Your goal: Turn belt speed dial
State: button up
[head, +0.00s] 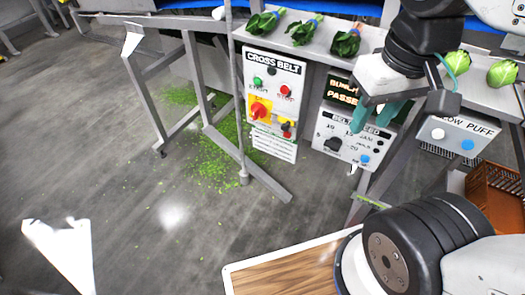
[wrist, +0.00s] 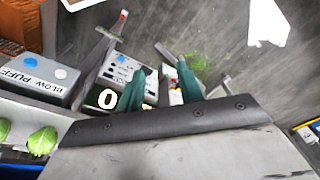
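The belt speed panel (head: 345,154) is a white plate marked with numbers on a post below the belt in the head view. Its black dial (head: 333,145) sits at the panel's left, beside a blue button (head: 364,159). My gripper (head: 377,116) is in front of the panel's upper right, with teal fingers apart and nothing between them. It covers part of the panel's lettering. In the wrist view the fingers (wrist: 160,82) are spread, and the panel (wrist: 122,69) appears upside down behind the left finger; the dial cannot be made out there.
The cross belt panel (head: 271,95) with several buttons and a red-yellow switch is left of it. A blow puff box (head: 455,135) is to the right, above a brown crate (head: 495,190). Leafy bunches (head: 305,31) lie on the ledge above. A metal frame (head: 200,85) stands at left.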

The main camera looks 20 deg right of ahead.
aim_at(334, 143)
jog(key=u, duration=2)
jog(key=k, duration=0.85)
jog(key=z, duration=1.7)
